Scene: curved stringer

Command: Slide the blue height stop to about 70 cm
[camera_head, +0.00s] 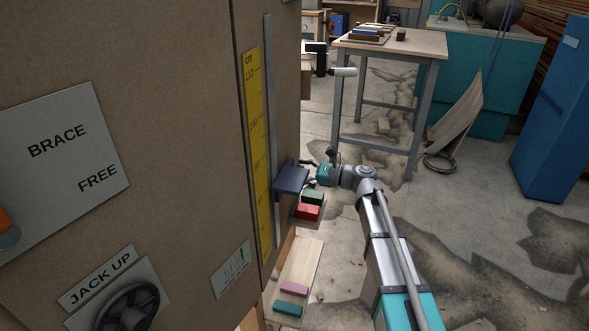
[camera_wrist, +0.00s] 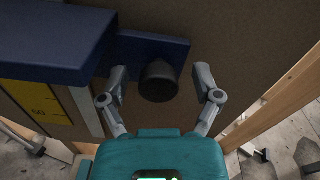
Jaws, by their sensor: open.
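The blue height stop (camera_head: 290,180) sits on the upright grey rail (camera_head: 270,110) beside the yellow cm scale (camera_head: 256,130). It is below the 100 mark; I cannot read its exact height. In the wrist view the stop's blue block (camera_wrist: 50,45) fills the upper left, and its side plate (camera_wrist: 135,45) carries a round black knob (camera_wrist: 158,85). My gripper (camera_head: 308,171) is at the stop's right side. In the wrist view my gripper (camera_wrist: 161,78) is open, one finger on each side of the knob, with visible gaps.
The brown panel holds a brace plate (camera_head: 60,145) and a black handwheel (camera_head: 128,308) at left. Below the stop lie green (camera_head: 312,196) and red (camera_head: 308,212) blocks, and a pale board (camera_head: 300,262).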

